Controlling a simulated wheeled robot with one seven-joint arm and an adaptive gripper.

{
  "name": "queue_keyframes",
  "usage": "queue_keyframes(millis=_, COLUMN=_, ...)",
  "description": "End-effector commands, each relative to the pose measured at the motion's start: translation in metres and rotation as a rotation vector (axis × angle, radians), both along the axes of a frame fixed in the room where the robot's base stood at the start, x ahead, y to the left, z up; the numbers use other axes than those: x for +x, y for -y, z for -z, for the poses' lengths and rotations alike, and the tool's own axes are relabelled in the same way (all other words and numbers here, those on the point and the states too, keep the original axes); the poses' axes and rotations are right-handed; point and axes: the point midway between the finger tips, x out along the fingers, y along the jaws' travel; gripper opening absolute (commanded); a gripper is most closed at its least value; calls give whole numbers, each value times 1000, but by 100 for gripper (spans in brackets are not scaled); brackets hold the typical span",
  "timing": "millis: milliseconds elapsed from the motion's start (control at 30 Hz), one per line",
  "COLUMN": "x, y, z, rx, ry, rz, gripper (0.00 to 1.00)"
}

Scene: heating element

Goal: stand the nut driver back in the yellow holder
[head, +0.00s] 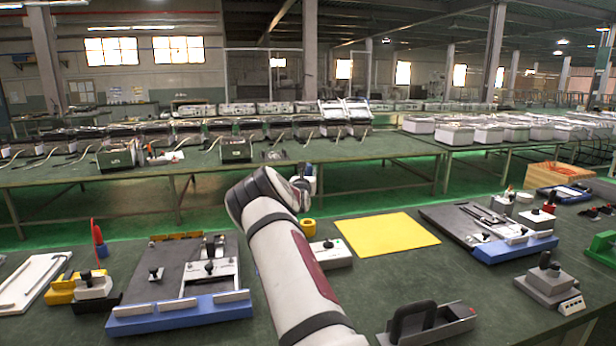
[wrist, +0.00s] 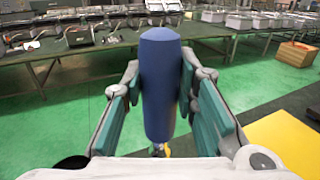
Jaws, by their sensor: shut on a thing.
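My gripper (head: 303,186) is above the far edge of the bench, shut on the nut driver. The nut driver's blue handle (wrist: 160,85) stands near upright between the teal finger pads in the wrist view. Its lower end is mostly hidden by the handle and gripper. The yellow holder (head: 308,228) stands on the bench below my gripper, just left of the yellow mat, partly behind my arm in the head view. The nut driver is apart from it, higher up. A small yellow patch shows below the handle in the wrist view; I cannot tell if it is the holder.
A yellow mat (head: 387,234) lies flat right of the holder. A white box with a black knob (head: 330,252) stands just in front of the holder. Blue-edged fixtures stand left (head: 180,312) and right (head: 515,248). A black-handled tray (head: 428,325) is at the front.

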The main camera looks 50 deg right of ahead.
Motion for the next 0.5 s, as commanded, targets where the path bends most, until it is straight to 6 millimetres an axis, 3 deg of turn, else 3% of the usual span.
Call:
queue_keyframes(millis=167, x=-4, y=-4, z=-5, rx=0, ry=3, rz=1, gripper=0)
queue_keyframes(millis=500, x=-3, y=-4, z=26, rx=-1, ry=1, rz=2, gripper=0)
